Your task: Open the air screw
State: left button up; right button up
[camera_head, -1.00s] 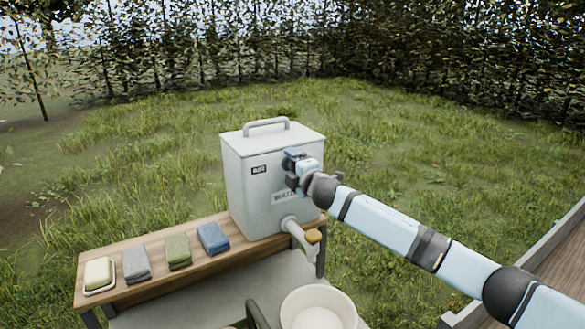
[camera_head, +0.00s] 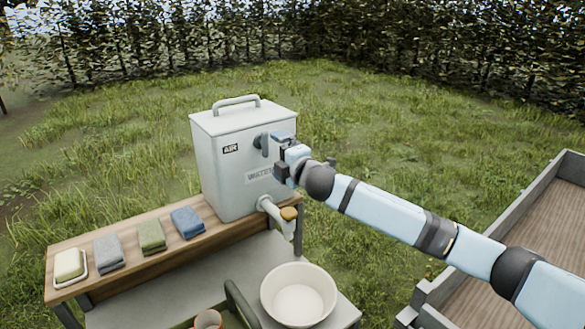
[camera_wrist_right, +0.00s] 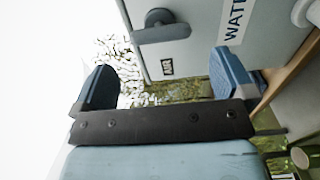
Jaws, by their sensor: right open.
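A pale grey metal water tank (camera_head: 225,175) stands on a wooden bench. The air screw (camera_head: 264,143), a grey knob with a flat handle, is on its front, right of the AIR label (camera_head: 231,149). In the right wrist view the air screw (camera_wrist_right: 160,28) shows in full, with the AIR label (camera_wrist_right: 167,67) below it. My right gripper (camera_head: 280,155) is in front of the tank, just right of the air screw. Its blue fingers (camera_wrist_right: 165,72) are apart, with nothing between them, and the screw lies beyond them. My left gripper is not in view.
A tap (camera_head: 277,213) with a yellow-brown knob sticks out below the WATER label. A white basin (camera_head: 299,299) stands below it. Soap (camera_head: 70,264) and folded cloths (camera_head: 151,236) lie on the bench (camera_head: 130,277). A wood-floored, grey-edged structure (camera_head: 560,215) is at right.

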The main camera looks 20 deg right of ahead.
jog(key=b+v, duration=0.1)
jog(key=v, duration=0.5)
jog(key=shift+s, duration=0.2)
jog(key=s+a+f+m+g, duration=0.1)
jog(key=s+a+f+m, duration=0.15)
jog(key=s+f, duration=0.4)
jog(key=s+a+f+m+g, duration=0.1)
jog(key=s+f+m, duration=0.2)
jog(key=f, duration=0.6)
jog(key=s+a+f+m+g, duration=0.1)
jog(key=s+a+f+m, duration=0.1)
jog(key=s+f, duration=0.35)
jog(key=s+d+f+m+g+h, duration=0.1)
jog(key=s+f+m, duration=0.4)
jog(key=s+f, duration=0.5)
jog(key=s+d+f+m+g+h, duration=0.1)
jog(key=s+d+f+m+g, duration=0.1)
jog(key=s+f+m, duration=0.4)
jog(key=s+d+f, duration=0.1)
jog(key=s+f, duration=0.3)
jog(key=s, duration=0.4)
jog(key=shift+d+f+h, duration=0.2)
jog(key=shift+d+h, duration=0.1)
jog(key=shift+d, duration=0.05)
